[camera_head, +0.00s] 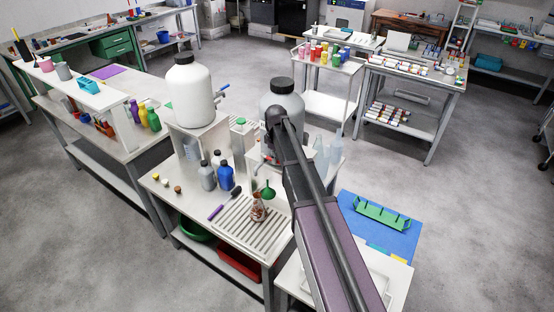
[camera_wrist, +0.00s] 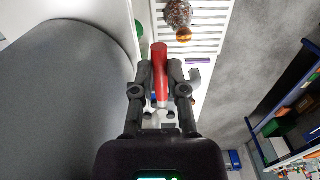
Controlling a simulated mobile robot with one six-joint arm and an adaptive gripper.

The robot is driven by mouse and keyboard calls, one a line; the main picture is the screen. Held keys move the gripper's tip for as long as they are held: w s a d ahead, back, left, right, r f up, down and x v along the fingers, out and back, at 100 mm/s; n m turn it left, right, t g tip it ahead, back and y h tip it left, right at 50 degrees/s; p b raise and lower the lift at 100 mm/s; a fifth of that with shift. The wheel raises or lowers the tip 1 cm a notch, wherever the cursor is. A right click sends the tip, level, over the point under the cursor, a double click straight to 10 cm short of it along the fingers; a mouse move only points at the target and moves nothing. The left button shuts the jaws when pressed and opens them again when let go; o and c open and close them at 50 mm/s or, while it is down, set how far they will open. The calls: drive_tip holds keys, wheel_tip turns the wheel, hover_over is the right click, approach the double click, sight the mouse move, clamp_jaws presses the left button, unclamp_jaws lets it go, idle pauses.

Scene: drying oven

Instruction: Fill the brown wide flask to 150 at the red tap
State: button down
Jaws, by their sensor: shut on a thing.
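The brown wide flask (camera_head: 258,212) stands on the slatted drain rack (camera_head: 236,229) at the front of the white bench. It also shows at the top of the wrist view (camera_wrist: 178,13); its fill level is too small to read. In the wrist view my gripper (camera_wrist: 161,85) is shut on the red tap handle (camera_wrist: 159,62), beside a large grey container (camera_wrist: 62,95).
A white container (camera_head: 190,95) with a blue tap (camera_head: 222,89) stands left of the grey one. Grey and blue bottles (camera_head: 226,178) and a green funnel (camera_head: 265,191) are near the flask. A blue mat (camera_head: 388,238) with a green rack (camera_head: 381,214) lies at right.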

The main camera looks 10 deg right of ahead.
drive_tip(key=c, duration=0.6)
unclamp_jaws()
drive_tip(key=shift+r, duration=0.1)
wheel_tip(320, 180, up, 9)
drive_tip(key=p, duration=0.9)
drive_tip(key=shift+r+p, duration=0.45)
drive_tip(key=shift+p, duration=0.1)
